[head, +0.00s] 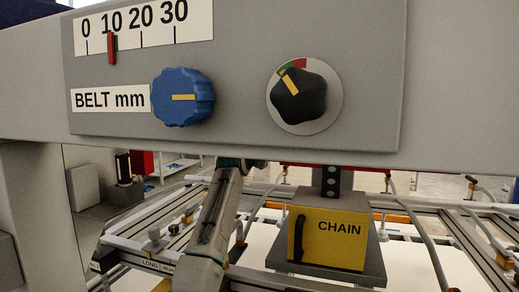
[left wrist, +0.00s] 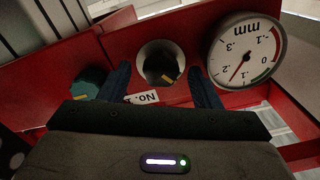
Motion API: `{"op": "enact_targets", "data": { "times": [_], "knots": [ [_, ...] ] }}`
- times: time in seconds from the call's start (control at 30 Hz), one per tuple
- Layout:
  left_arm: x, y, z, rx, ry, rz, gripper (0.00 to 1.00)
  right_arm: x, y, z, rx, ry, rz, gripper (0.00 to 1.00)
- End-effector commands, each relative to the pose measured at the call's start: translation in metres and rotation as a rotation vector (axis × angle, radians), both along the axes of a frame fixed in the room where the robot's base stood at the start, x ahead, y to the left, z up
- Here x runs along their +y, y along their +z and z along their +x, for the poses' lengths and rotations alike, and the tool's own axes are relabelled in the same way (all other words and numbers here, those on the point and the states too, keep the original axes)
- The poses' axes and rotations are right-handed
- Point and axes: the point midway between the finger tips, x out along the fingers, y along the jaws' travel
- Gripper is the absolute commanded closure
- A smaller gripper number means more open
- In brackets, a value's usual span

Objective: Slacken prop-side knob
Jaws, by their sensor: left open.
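In the left wrist view, a black knob (left wrist: 160,64) with a yellow pointer mark sits in a pale round plate on a red housing. My left gripper (left wrist: 162,86) is open, with one dark finger on each side of this knob; contact cannot be made out. A teal knob (left wrist: 89,82) with a yellow mark is left of the fingers. In the head view a blue knob (head: 183,97) and a black knob (head: 299,94) are on the grey panel. No label names a prop-side knob. My left fingers are hidden behind the beam there.
A round mm gauge (left wrist: 247,52) with a red needle stands close to the right finger. In the head view, a grey beam (head: 455,85) crosses above my arm. A yellow CHAIN box (head: 335,240) hangs to its right, over a rail frame.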

Motion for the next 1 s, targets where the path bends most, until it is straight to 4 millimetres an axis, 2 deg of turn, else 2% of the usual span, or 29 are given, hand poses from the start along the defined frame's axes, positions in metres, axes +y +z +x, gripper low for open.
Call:
{"op": "enact_targets", "data": {
  "times": [0.03, 0.1, 0.23, 0.27, 0.4, 0.5, 0.73, 1.0],
  "knots": [
    [0.000, 0.000, 0.000, 0.001, 0.000, 0.000, 0.46, 0.000, 0.000, -0.010, 0.014, 0.000, 0.000, 0.64],
    [0.000, -0.001, 0.000, 0.001, 0.000, 0.000, 0.60, -0.001, -0.001, -0.017, 0.023, -0.001, -0.001, 0.64],
    [0.001, -0.001, 0.000, 0.001, 0.000, 0.000, 0.86, -0.002, 0.000, -0.013, 0.017, 0.001, -0.003, 0.64],
    [0.001, -0.001, 0.000, 0.001, 0.000, 0.000, 0.87, -0.003, 0.000, -0.009, 0.012, 0.001, -0.002, 0.64],
    [0.001, -0.001, 0.000, 0.002, 0.001, -0.004, 0.87, -0.006, 0.001, 0.014, -0.019, 0.003, -0.007, 0.64],
    [0.001, -0.001, 0.000, 0.007, 0.001, -0.019, 0.87, -0.008, 0.002, 0.022, -0.031, 0.004, -0.009, 0.64],
    [0.000, -0.001, 0.001, 0.040, 0.001, -0.118, 0.87, -0.011, -0.001, 0.013, -0.019, 0.004, -0.012, 0.64],
    [0.000, -0.001, 0.001, 0.104, 0.001, -0.315, 0.87, -0.010, -0.002, 0.001, -0.002, 0.004, -0.011, 0.64]
  ]
}}
